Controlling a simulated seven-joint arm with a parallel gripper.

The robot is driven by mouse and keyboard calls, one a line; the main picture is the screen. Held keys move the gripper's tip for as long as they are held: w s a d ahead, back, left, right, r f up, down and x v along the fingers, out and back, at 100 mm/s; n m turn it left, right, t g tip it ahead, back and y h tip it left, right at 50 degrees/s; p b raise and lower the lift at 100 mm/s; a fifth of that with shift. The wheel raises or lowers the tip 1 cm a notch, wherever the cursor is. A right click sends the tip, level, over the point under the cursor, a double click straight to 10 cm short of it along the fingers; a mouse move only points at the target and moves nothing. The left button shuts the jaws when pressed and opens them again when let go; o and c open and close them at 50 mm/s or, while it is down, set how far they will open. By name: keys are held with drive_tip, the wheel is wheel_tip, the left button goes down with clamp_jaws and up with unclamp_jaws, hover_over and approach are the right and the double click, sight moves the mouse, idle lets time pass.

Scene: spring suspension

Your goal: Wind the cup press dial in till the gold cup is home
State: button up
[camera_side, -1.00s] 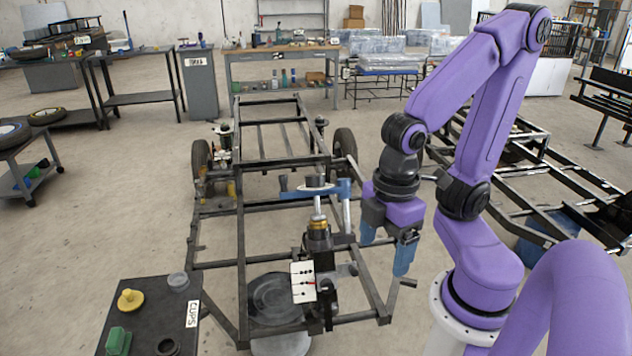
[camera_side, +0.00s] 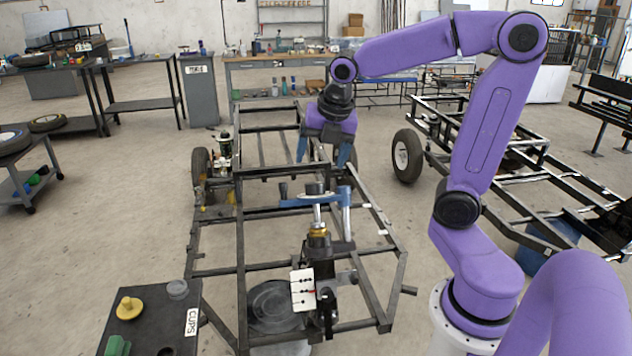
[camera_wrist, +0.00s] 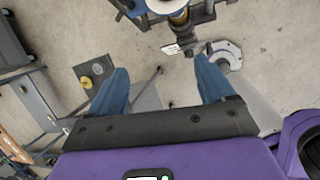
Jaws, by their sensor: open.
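I cannot tell how deep the cup is seated. My gripper (camera_side: 324,152) is open and empty above and behind the dial, fingers pointing down, apart from it. In the wrist view, blue fingers (camera_wrist: 160,68) are spread over floor, with a gold part (camera_wrist: 180,17) at the top edge.
A white card with dark marks (camera_side: 303,289) hangs on the housing's front. The black chassis frame (camera_side: 240,240) surrounds the press. A dark table labelled CUPS (camera_side: 150,330) stands at front left with a yellow piece (camera_side: 129,308). A wheel (camera_side: 407,155) is behind right.

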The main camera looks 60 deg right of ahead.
sight(316, 183)
drive_tip(key=w+d+r+n+h, duration=0.1)
drive_tip(key=w+d+r+n, duration=0.15)
drive_tip(key=d, duration=0.35)
drive_tip(key=x, duration=1.7)
drive_tip(key=shift+w+d+f, duration=0.1)
drive_tip(key=shift+d+f, duration=0.2)
drive_tip(key=c, duration=1.1)
drive_tip(key=shift+o, duration=0.2)
